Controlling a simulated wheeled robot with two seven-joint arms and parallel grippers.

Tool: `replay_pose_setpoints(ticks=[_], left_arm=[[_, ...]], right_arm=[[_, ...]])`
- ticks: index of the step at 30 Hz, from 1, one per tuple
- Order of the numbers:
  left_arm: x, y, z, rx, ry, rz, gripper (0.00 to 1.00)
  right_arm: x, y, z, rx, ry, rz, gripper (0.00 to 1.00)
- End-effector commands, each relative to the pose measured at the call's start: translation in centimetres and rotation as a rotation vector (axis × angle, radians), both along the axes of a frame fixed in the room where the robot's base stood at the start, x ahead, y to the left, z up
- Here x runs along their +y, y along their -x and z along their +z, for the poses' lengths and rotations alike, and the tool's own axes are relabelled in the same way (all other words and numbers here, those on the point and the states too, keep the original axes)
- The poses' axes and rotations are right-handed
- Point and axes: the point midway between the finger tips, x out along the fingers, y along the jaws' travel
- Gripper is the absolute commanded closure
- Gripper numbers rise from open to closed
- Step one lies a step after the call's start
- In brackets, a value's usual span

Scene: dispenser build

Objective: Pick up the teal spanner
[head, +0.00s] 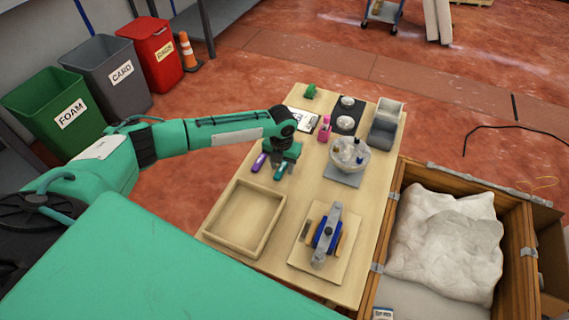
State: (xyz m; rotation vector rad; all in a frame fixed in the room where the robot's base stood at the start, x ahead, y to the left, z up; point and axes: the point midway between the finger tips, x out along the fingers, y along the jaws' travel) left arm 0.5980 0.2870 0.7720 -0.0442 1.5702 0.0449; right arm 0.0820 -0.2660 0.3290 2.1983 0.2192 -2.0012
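My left arm reaches in from the left over the wooden table, and its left gripper (277,167) points down near the table's left edge. A small teal piece, which looks like the teal spanner (281,172), shows just below and beside the fingers. Most of it is hidden by the gripper or too small to make out. I cannot tell whether the fingers are around it, touching it or apart from it. A purple tool (259,162) lies just left of the gripper. My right gripper is not in view.
An empty wooden tray (212,228) is at the near left of the table (291,202). A blue and grey assembly (325,237) sits on a board at the near right. A clear bowl (350,156), a pink bottle (325,129) and a grey bin (386,124) stand farther back.

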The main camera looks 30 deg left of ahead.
Motion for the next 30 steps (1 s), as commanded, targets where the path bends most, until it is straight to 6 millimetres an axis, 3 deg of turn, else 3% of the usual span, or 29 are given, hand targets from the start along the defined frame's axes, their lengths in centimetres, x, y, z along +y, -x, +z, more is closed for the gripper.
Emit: replay_pose_setpoints(ticks=[1, 6, 7, 22, 26, 30], left_arm=[[0.0, 0.0, 0.0, 0.0, 0.0, 0.0, 0.65], [0.0, 0.0, 0.0, 0.0, 0.0, 0.0, 0.98], [0.0, 0.0, 0.0, 0.0, 0.0, 0.0, 1.0], [0.0, -0.1, 0.5, -0.002, 0.001, 0.0, 1.0], [0.0, -0.1, 1.6, -0.002, 0.001, 0.001, 1.0], [0.0, -0.1, 3.9, -0.004, 0.001, -0.001, 1.0]], right_arm=[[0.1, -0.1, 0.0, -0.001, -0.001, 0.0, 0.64], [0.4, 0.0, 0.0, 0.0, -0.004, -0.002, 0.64], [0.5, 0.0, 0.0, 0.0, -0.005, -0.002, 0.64], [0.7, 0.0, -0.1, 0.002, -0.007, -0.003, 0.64], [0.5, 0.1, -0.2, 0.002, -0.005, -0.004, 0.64], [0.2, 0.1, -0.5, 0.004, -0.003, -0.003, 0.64]])
